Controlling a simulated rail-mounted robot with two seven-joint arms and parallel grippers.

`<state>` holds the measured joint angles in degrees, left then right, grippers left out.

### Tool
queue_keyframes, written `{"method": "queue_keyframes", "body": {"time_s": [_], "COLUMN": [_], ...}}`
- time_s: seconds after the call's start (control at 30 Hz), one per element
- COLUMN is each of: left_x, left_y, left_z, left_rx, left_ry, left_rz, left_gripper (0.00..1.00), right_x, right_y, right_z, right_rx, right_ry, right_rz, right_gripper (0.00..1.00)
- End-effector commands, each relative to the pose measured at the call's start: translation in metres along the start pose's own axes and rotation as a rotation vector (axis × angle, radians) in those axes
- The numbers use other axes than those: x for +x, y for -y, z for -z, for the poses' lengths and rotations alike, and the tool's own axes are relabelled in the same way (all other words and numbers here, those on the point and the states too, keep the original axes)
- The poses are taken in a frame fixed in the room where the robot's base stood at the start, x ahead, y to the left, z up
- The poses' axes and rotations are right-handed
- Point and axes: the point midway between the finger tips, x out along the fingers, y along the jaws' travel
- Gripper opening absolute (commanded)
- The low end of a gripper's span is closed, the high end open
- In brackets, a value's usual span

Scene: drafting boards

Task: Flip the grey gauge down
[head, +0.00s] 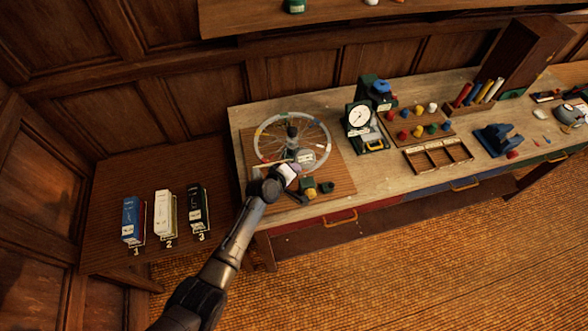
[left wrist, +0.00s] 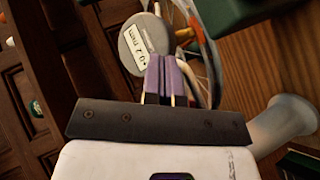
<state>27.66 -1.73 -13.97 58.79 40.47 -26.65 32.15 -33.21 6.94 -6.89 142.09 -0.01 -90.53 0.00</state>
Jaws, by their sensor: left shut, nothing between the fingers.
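The grey gauge (head: 306,157) is a round disc with a white label, at the lower right of the spoked wheel (head: 262,128) on the brown board. In the left wrist view the gauge (left wrist: 134,38) shows its label reading about 0.2 mm, with its face towards the camera. My left gripper (head: 296,168) is at the front of the wheel, close to the gauge. In the left wrist view its purple finger pads (left wrist: 168,78) are shut together and empty. The fingertips overlap the gauge's lower edge in the picture; I cannot tell if they touch. My right gripper is out of view.
A green and yellow block (head: 308,188) sits on the board just right of my left gripper. A dial device (head: 359,117) stands to the right of the board. Three numbered boxes, including a white one (head: 165,215), stand on the lower side table.

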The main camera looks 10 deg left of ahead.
Motion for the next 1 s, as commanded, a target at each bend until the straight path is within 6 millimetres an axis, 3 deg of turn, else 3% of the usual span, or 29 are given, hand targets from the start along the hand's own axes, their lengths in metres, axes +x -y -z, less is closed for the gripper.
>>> {"method": "queue_keyframes", "body": {"time_s": [0.7,1.0], "left_x": [0.002,-0.011], "left_y": [0.002,-0.028], "left_z": [-0.001,0.012], "left_rx": [-0.001,0.000], "left_ry": [0.000,-0.001], "left_rz": [0.000,-0.001], "left_gripper": [0.00,0.00], "right_x": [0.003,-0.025], "right_y": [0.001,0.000], "right_z": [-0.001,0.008], "right_rx": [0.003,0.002], "right_ry": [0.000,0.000], "right_rz": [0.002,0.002], "right_gripper": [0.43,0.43]}}
